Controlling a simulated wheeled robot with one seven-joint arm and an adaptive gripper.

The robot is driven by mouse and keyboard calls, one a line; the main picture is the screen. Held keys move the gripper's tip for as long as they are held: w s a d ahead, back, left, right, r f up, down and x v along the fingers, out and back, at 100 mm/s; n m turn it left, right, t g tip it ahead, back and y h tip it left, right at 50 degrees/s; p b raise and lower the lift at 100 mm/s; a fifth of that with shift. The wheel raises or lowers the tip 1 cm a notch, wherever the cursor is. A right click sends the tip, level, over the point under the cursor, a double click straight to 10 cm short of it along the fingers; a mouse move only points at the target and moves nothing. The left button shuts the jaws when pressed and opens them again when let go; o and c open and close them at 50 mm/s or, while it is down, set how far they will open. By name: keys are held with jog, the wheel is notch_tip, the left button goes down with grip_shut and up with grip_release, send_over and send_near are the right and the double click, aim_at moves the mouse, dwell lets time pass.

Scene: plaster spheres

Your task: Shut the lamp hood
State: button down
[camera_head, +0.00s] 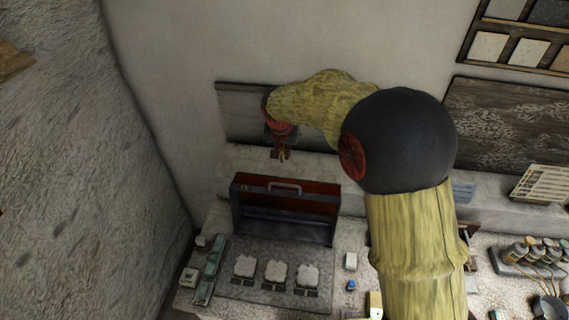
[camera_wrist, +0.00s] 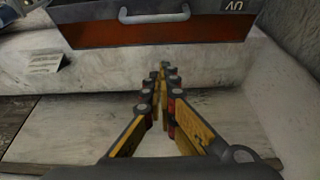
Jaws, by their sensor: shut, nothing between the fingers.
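The lamp hood (camera_head: 318,206) is a dark red-brown box-like lid with a grey handle (camera_head: 285,186). It stands raised at the back of a grey base panel (camera_head: 228,283), its dark inside facing front. In the wrist view the hood (camera_wrist: 215,28) and its handle (camera_wrist: 155,17) fill the top edge. My gripper (camera_head: 281,154) is behind and above the hood in the head view, apart from it. In the wrist view my gripper (camera_wrist: 163,70) has its fingertips together with nothing between them, pointing toward the hood's lower edge.
Several white blocks (camera_head: 277,271) sit on the panel. Small green and white boxes (camera_head: 214,262) lie at its left; a white box (camera_head: 350,261) and a blue item (camera_head: 351,285) are at its right. A pale ledge (camera_wrist: 100,75) and the wall lie behind the hood.

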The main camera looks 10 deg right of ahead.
jog(key=p, duration=0.1)
send_over(286, 180)
notch_tip(286, 180, down, 9)
jog(key=s, duration=0.1)
jog(key=s+a, duration=0.1)
jog(key=s, duration=0.1)
jog(key=shift+s+a+p, duration=0.1)
jog(key=shift+a+p, duration=0.1)
jog(key=shift+p, duration=0.2)
jog(key=shift+s+f, duration=0.1)
jog(key=shift+s+a+f+b, duration=0.1)
jog(key=shift+b, duration=0.3)
